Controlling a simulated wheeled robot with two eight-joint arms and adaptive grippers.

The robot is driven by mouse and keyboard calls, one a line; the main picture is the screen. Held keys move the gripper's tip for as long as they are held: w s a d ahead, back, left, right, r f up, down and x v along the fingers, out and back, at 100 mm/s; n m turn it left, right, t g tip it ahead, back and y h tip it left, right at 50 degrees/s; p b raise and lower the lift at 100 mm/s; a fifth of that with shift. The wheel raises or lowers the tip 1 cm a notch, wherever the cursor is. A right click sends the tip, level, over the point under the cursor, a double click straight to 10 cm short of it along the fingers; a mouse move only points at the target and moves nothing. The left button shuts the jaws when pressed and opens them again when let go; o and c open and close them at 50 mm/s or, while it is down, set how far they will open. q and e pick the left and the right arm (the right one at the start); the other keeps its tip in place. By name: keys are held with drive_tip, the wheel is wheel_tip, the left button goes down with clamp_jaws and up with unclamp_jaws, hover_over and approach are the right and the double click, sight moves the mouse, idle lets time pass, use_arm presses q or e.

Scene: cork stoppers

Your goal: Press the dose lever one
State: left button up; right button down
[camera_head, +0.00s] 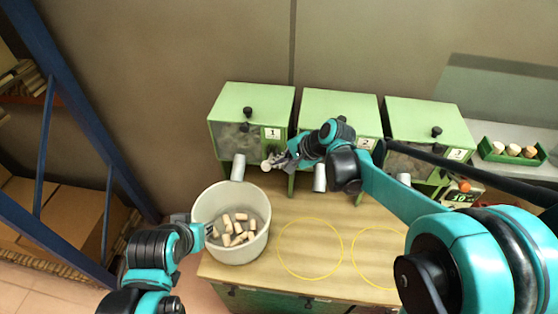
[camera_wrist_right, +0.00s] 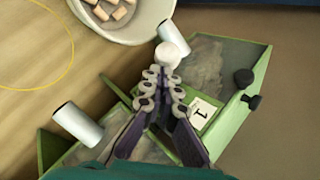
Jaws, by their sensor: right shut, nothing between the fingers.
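Dispenser one (camera_head: 225,110) is a green box with a clear front and label 1, at the left of a row; its label shows in the wrist view (camera_wrist_right: 202,112). Its dose lever ends in a pale round knob (camera_head: 266,166), seen just past my fingertips in the wrist view (camera_wrist_right: 168,55). My right gripper (camera_head: 276,161) is shut and empty, with its tips at the knob; I cannot tell if they touch. A white bucket (camera_head: 205,245) with several corks stands under the grey spout (camera_head: 238,168). My left gripper (camera_head: 205,229) is at the bucket's left rim; its fingers are mostly hidden.
Dispensers two (camera_head: 325,103) and three (camera_head: 415,115) stand to the right; my right arm crosses before them. The wooden table (camera_head: 300,212) bears yellow circles and is clear there.

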wheel_tip(320, 180, down, 10)
drive_tip(key=s+n+t+b, duration=0.2)
drive_tip(key=t+b, duration=0.5)
drive_tip(key=b, duration=0.6)
drive_tip(key=shift+s+a+r+n, duration=0.2)
drive_tip(key=shift+a+r+n, duration=0.05)
drive_tip(key=shift+n, duration=0.25)
drive_tip(key=shift+r, duration=0.2)
drive_tip(key=shift+r+p, duration=0.55)
drive_tip(key=shift+r, duration=0.1)
